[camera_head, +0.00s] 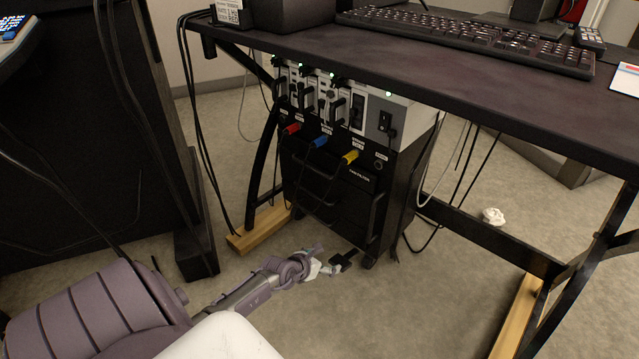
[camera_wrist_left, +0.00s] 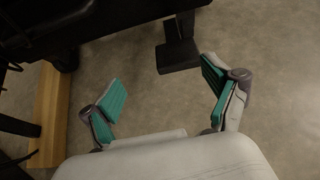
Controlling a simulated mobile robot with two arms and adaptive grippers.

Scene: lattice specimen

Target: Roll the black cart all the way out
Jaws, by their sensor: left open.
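The black cart (camera_head: 335,205) stands under the desk in the head view, with a pale unit and colored plugs at its top. A small black pedal-like piece (camera_head: 344,261) sticks out low at its front; it also shows in the left wrist view (camera_wrist_left: 178,56). My left gripper (camera_head: 325,269) is low in front of the cart, beside this piece. In the wrist view its teal-padded fingers (camera_wrist_left: 163,80) are spread wide with nothing between them, and the black piece lies just beyond the fingertips. My right gripper is not in view.
The dark desk (camera_head: 480,85) with a keyboard (camera_head: 470,38) stands above the cart. Its legs rest on wooden blocks (camera_head: 258,228). A black cabinet (camera_head: 90,150) stands at left. Cables hang on both sides. A crumpled white thing (camera_head: 493,216) lies at right. Floor in front is clear.

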